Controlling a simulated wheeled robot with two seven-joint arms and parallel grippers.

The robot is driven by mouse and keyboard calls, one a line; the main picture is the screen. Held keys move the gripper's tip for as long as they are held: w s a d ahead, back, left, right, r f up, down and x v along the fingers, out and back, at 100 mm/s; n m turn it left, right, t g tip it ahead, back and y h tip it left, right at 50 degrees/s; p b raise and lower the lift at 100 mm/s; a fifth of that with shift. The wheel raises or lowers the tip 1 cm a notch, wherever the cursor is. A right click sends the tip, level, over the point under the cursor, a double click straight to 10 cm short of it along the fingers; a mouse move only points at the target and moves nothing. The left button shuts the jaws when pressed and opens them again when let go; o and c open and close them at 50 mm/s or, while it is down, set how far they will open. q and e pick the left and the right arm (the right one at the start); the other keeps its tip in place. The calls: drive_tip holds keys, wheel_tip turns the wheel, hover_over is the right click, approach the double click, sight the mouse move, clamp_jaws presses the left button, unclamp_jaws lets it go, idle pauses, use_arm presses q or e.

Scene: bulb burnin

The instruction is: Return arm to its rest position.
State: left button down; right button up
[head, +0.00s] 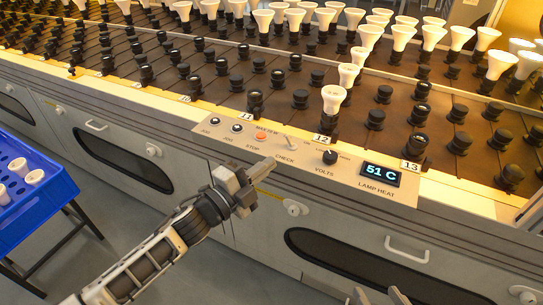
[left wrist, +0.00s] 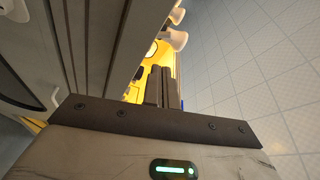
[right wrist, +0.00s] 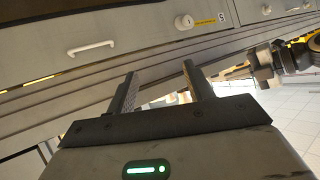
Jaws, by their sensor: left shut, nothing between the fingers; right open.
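My left gripper (head: 266,168) is in front of the control panel (head: 228,147), its fingertips close to the CHECK label and below the small toggle switch (head: 291,143). I cannot tell whether it touches the panel edge. In the left wrist view its two fingers (left wrist: 163,88) are together with nothing between them. My right gripper (head: 381,297) shows only at the bottom edge of the head view, low in front of the cabinet. In the right wrist view its fingers (right wrist: 163,90) are wide apart and empty.
The rack (head: 205,95) holds rows of black sockets, several with white bulbs; one bulb (head: 333,97) stands near label 12. The heat display (head: 381,174) reads 51 C. A blue crate (head: 40,205) with bulbs stands at left. Cabinet handles (head: 407,250) stick out in front. Floor between is clear.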

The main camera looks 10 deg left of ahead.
use_arm(q)
drive_tip(key=shift+s+a+f, duration=0.1)
drive_tip(key=shift+s+a, duration=0.2)
drive_tip(key=shift+s, duration=0.25)
